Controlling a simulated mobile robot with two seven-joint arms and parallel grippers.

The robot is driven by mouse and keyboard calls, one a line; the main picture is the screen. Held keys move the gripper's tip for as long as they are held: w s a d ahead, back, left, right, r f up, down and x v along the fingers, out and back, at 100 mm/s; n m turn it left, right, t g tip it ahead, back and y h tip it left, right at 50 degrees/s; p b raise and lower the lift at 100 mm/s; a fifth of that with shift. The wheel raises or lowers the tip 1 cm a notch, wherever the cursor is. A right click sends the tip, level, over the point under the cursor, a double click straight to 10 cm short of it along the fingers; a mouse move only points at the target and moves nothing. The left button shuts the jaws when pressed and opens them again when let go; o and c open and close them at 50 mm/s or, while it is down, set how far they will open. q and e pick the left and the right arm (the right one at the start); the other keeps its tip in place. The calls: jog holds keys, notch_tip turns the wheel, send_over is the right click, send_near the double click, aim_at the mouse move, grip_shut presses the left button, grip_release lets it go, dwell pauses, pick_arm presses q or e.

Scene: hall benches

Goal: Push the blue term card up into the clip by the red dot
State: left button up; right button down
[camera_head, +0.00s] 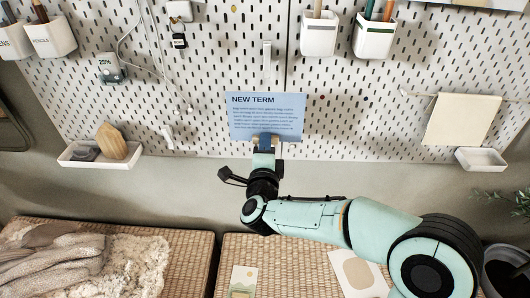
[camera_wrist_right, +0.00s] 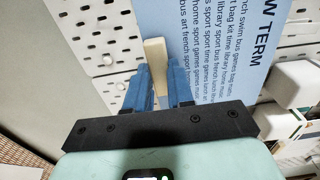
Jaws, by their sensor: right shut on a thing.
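The blue term card (camera_head: 265,105), headed "NEW TERM", stands nearly upright against the white pegboard. My right gripper (camera_head: 264,142) is at the card's lower edge, coming from below. In the right wrist view its two blue fingers (camera_wrist_right: 160,92) are closed around a cream strip (camera_wrist_right: 155,55) at the card (camera_wrist_right: 215,35), which fills the upper right. A narrow white upright piece (camera_head: 267,62) is on the board just above the card; I cannot tell for sure that it is the clip. A small reddish dot (camera_head: 321,97) shows right of the card. My left gripper is out of view.
White cups (camera_head: 319,36) hang at the upper right of the board. A tray with a wooden piece (camera_head: 100,155) is at the left, a cream cloth (camera_head: 461,120) and small tray (camera_head: 482,160) at the right. Woven benches (camera_head: 190,250) are below.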

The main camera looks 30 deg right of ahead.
aim_at(266, 127)
jog(key=shift+x, duration=2.85)
jog(key=shift+d, duration=0.1)
jog(key=shift+b, duration=0.65)
jog(key=shift+r+p, duration=0.7)
jog(key=shift+r, duration=0.9)
jog(key=shift+r+p, duration=0.25)
jog(key=shift+p, duration=0.05)
jog(key=c, duration=0.9)
grip_release()
jog(key=shift+f, duration=0.1)
